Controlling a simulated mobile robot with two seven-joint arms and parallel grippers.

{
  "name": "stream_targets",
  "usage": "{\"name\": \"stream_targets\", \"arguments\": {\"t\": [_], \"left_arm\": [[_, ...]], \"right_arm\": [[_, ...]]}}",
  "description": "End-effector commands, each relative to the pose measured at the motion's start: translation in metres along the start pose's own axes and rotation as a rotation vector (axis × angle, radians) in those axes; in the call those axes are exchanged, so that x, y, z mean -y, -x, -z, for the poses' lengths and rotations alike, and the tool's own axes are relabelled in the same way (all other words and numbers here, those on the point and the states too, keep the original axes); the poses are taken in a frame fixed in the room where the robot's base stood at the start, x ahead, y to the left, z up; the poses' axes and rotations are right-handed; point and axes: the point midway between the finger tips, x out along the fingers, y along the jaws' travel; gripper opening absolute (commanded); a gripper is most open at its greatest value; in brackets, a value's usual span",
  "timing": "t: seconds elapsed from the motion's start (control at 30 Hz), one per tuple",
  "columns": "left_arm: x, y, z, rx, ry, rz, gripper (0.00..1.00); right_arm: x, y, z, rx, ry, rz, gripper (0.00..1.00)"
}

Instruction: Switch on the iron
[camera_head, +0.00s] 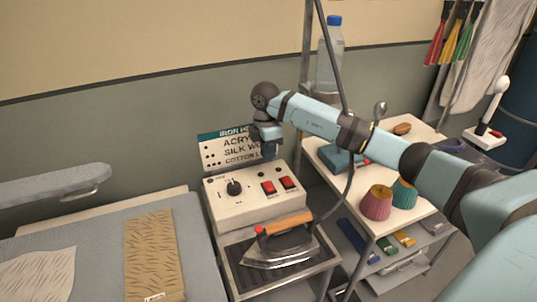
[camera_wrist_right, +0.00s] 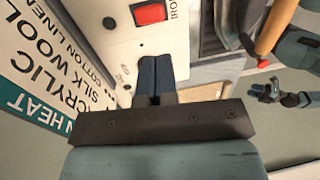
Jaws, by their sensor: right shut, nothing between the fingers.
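The iron (camera_head: 280,243), with a wooden handle and a red knob, rests on a dark plate in front of the white control box (camera_head: 255,211). The box has a black dial (camera_head: 234,188) and two red switches, one left (camera_head: 268,187) and one right (camera_head: 287,182). In the right wrist view one red switch (camera_wrist_right: 150,13) shows, with part of an IRON label beside it. My right gripper (camera_head: 268,157) points down over the back of the box, shut and empty. Its fingertips (camera_wrist_right: 155,60) are apart from that switch. My left gripper (camera_wrist_right: 266,92) shows small in the right wrist view; its opening is unclear.
A heat sign (camera_head: 228,148) stands behind the box. My right arm reaches across the side table (camera_head: 335,188), which holds cones of thread (camera_head: 377,203). A bottle (camera_head: 330,55) stands behind. The iron's cord rises beside the arm. An ironing board (camera_head: 85,250) is at left.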

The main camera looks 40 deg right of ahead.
Motion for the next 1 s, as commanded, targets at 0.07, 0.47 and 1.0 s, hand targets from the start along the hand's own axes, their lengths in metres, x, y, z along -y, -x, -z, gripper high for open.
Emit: {"name": "stream_targets", "arguments": {"t": [0.07, 0.47, 1.0], "left_arm": [[0.000, 0.003, 0.005, -0.001, 0.000, 0.000, 0.43], [0.006, 0.012, 0.017, -0.003, -0.003, 0.013, 0.43], [0.004, 0.013, 0.017, 0.001, 0.000, 0.013, 0.43]], "right_arm": [[0.001, -0.016, 0.000, 0.001, -0.001, 0.006, 0.00], [0.001, -0.093, 0.000, 0.001, -0.001, 0.003, 0.00], [0.000, -0.113, 0.000, 0.001, 0.000, 0.000, 0.00]]}}
